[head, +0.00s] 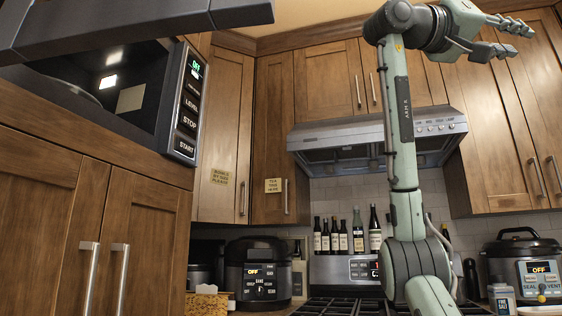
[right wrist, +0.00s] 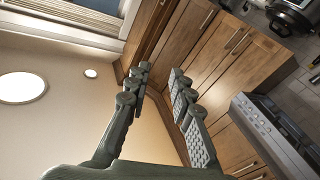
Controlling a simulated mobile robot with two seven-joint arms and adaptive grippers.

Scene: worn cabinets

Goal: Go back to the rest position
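My right gripper (head: 512,38) is raised high at the top right of the head view, in front of the upper cabinets. In the right wrist view its two fingers (right wrist: 160,88) stand apart with nothing between them, so it is open and empty. My right arm rises from the lower middle of the head view, in front of the range hood and stove. My left gripper does not show in either view.
A microwave (head: 188,105) at the upper left has its door (head: 130,25) swung open toward me. A range hood (head: 330,135) hangs behind my right arm. Bottles (head: 340,236), a black cooker (head: 258,272) and another cooker (head: 524,262) stand on the counter.

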